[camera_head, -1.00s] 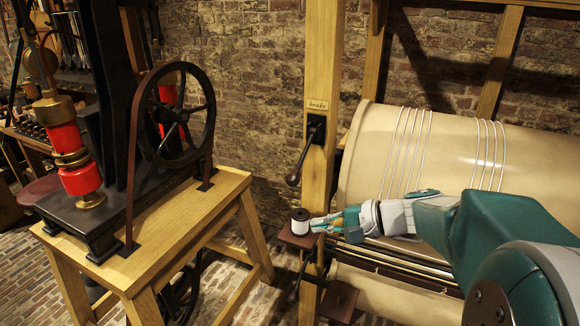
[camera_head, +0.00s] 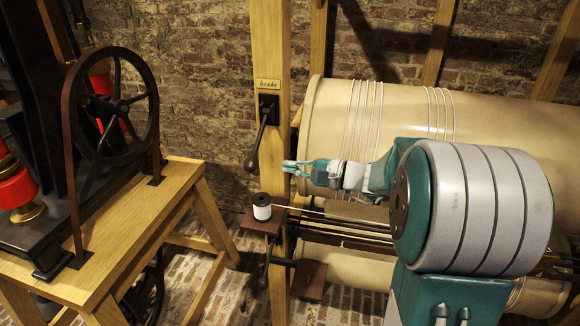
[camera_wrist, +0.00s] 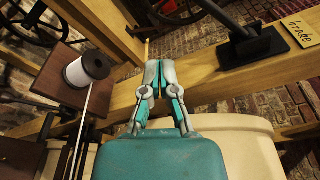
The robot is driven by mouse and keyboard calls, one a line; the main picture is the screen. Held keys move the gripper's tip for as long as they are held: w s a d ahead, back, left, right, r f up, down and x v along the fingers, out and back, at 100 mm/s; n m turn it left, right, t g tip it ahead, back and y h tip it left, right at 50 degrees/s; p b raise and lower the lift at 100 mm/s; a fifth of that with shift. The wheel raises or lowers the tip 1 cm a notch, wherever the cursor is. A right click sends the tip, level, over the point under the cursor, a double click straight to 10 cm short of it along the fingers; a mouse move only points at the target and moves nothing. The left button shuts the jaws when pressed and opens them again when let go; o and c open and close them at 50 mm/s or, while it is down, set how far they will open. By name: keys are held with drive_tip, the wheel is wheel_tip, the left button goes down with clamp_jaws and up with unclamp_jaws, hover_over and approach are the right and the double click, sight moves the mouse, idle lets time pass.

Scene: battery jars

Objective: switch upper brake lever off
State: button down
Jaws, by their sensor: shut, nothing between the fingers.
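The upper brake lever (camera_head: 262,135) is dark, mounted on a wooden post under a "brake" label (camera_head: 267,84). Its arm hangs down and to the left, ending in a rounded knob (camera_head: 251,164). My gripper (camera_head: 287,167) is shut and empty, in front of the post, just right of the knob and apart from it in the head view. In the wrist view, my gripper (camera_wrist: 158,66) points at the post. The lever's black mount (camera_wrist: 252,47) is to the right of the fingertips, with the lever arm running up and left.
A white spool (camera_head: 262,207) stands on a small brown shelf (camera_head: 258,225) below my gripper, with a cord running right. A second, lower lever (camera_head: 268,265) is below the shelf. A large cream drum (camera_head: 330,120) is behind my arm. A wheel on a wooden bench (camera_head: 160,225) stands left.

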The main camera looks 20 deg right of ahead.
sight(259, 139)
drive_tip(key=w+a+r, duration=0.1)
drive_tip(key=a, duration=0.5)
drive_tip(key=shift+w+a, duration=0.3)
drive_tip(key=shift+w, duration=0.1)
drive_tip(key=shift+r, duration=0.2)
drive_tip(key=shift+s+a+r+m, duration=0.15)
drive_tip(key=shift+s+r+m, duration=0.05)
drive_tip(key=shift+r+m, duration=0.1)
